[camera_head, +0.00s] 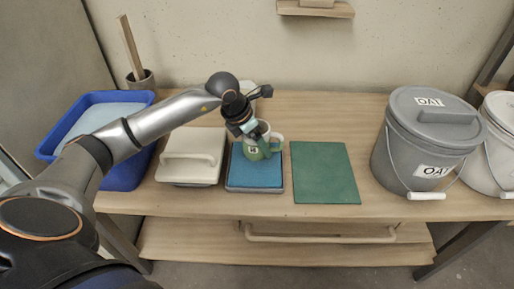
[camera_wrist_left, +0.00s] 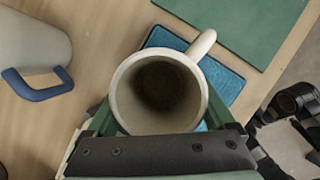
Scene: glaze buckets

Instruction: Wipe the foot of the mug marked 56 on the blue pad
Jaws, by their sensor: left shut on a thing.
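The mark is too small to read. My left gripper (camera_head: 246,129) is shut on the mug from above. In the left wrist view, the mug (camera_wrist_left: 158,92) shows its round rim and empty, shadowed inside, with the handle toward the upper right. The blue pad (camera_wrist_left: 224,80) shows behind and below it. The mug's foot is hidden in the wrist view, and I cannot tell whether it touches the pad.
A green mat (camera_head: 325,172) lies right of the pad. A white lidded box (camera_head: 190,170) stands left, beside a blue tub (camera_head: 122,178). A grey lidded bucket (camera_head: 405,150) is at right. A pale vessel with a blue handle (camera_wrist_left: 40,92) shows in the wrist view.

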